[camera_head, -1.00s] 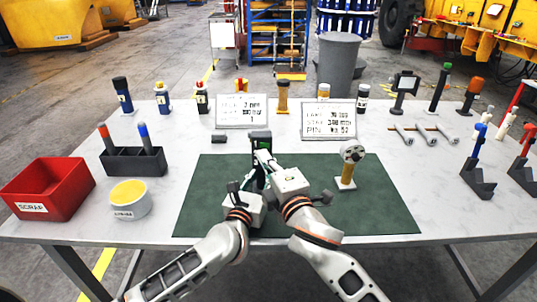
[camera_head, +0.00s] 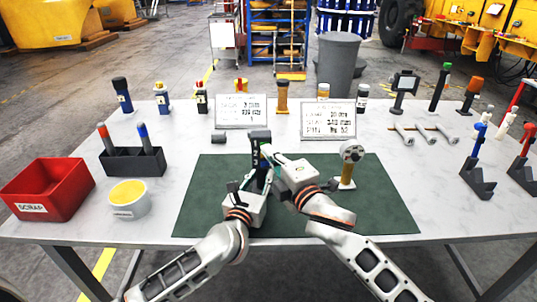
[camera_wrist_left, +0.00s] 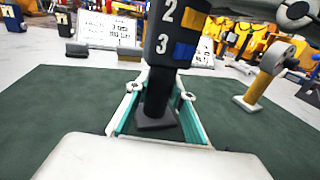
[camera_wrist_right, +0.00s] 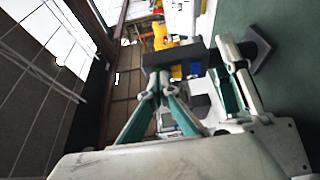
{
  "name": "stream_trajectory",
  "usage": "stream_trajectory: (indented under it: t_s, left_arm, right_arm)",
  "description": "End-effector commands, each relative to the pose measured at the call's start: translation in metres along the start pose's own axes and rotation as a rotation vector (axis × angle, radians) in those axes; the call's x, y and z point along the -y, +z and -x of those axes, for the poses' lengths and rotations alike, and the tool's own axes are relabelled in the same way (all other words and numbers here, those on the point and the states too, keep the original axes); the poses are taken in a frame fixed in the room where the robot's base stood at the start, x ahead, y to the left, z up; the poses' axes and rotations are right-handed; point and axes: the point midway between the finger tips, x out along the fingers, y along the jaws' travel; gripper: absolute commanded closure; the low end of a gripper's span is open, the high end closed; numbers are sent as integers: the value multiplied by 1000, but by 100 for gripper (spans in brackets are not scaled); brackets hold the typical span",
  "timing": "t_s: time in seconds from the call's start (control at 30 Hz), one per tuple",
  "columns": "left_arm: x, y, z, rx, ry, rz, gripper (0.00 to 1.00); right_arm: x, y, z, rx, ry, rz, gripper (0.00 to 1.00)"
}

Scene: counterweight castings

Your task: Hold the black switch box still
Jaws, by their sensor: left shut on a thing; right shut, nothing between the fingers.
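The black switch box (camera_head: 255,145) stands upright on a stem and dark base on the green mat (camera_head: 205,205). In the left wrist view the box (camera_wrist_left: 176,30) shows the numbers 2 and 3 beside yellow and blue patches. My left gripper (camera_head: 258,180) is shut around its stem, below the numbered part; the fingers (camera_wrist_left: 156,97) lie on both sides of it. My right gripper (camera_head: 269,156) is shut and empty, close to the right side of the box. In the right wrist view its closed tips (camera_wrist_right: 160,78) are near the box (camera_wrist_right: 185,62); contact is unclear.
A gauge on a yellow post (camera_head: 347,170) stands right of my right gripper. Placards (camera_head: 328,120) stand behind the mat. The mat's left and front right are clear.

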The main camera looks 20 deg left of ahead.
Motion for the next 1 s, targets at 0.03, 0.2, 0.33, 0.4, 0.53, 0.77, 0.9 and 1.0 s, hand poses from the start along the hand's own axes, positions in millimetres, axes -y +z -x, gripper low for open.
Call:
stream_trajectory:
  t_s: [0.03,0.2,0.33,0.4,0.53,0.77,0.9,1.0]
  left_arm:
    - [0,0,0,0,0,0,100]
    - [0,0,0,0,0,0,100]
    - [0,0,0,0,0,0,100]
    - [0,0,0,0,0,0,100]
    - [0,0,0,0,0,0,100]
    - [0,0,0,0,0,0,100]
    - [0,0,0,0,-1,0,100]
    - [0,0,0,0,-1,0,100]
  right_arm:
    - [0,1,0,1,1,0,100]
    - [0,-3,6,0,1,-1,100]
    - [0,-10,21,-1,1,-3,100]
    - [1,-17,33,-1,0,-4,100]
    - [1,-9,61,2,-1,2,100]
    - [1,3,105,1,-1,0,100]
    - [1,8,122,1,-1,-1,100]
    - [0,10,128,1,0,-1,100]
